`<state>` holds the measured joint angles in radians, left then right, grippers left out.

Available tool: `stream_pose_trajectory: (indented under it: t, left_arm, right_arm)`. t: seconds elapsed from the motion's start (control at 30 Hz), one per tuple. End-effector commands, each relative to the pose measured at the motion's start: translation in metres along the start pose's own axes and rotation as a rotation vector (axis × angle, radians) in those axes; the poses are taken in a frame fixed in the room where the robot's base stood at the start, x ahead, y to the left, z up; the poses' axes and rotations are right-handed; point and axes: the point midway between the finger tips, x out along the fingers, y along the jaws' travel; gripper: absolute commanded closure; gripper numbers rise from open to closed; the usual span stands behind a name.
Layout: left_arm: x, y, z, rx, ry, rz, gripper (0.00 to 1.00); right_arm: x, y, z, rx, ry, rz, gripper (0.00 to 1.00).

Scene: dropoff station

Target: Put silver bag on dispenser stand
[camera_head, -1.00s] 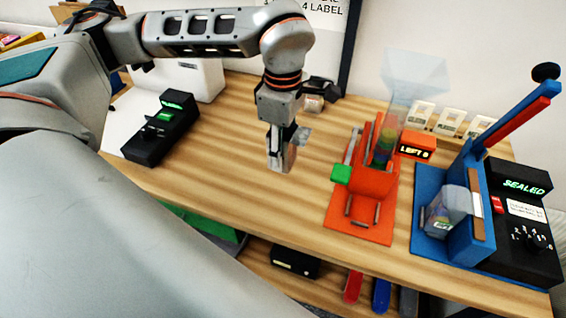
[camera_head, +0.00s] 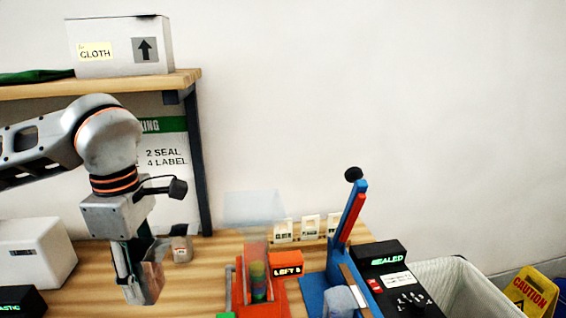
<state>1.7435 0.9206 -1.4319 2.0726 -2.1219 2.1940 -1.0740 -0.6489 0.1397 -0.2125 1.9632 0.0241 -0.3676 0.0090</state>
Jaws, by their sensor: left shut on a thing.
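My left gripper (camera_head: 138,285) hangs fingers-down over the wooden table at the left and is shut on the silver bag (camera_head: 153,280), a small grey shiny sheet partly hidden by the fingers. The orange dispenser stand (camera_head: 284,300) stands to the right of the gripper, apart from it, with a clear hopper (camera_head: 254,208) above a tube of coloured pieces. A display on it reads "LEFT" with a digit. The lower part of the stand is cut off by the picture's edge. My right gripper is not in view.
A blue sealer (camera_head: 314,290) with a raised lever stands right of the dispenser, a translucent bag (camera_head: 345,302) at it. Its black box (camera_head: 380,256) reads "SEALED". A white bin (camera_head: 455,285) and yellow caution sign (camera_head: 530,292) are at the right. A shelf (camera_head: 120,83) is above left.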

Motion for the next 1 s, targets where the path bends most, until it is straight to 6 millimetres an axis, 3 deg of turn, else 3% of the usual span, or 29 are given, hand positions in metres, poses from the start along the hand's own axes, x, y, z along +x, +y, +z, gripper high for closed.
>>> stream_pose_trajectory:
  t: [0.7,1.0]
  left_arm:
    - [0.116,0.027,0.022,1.399,0.002,-0.002,0.76]
    - [0.137,0.029,0.025,1.652,-0.002,0.000,0.76]
  right_arm:
    - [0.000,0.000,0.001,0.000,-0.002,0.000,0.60]
    - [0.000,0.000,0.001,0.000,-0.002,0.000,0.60]
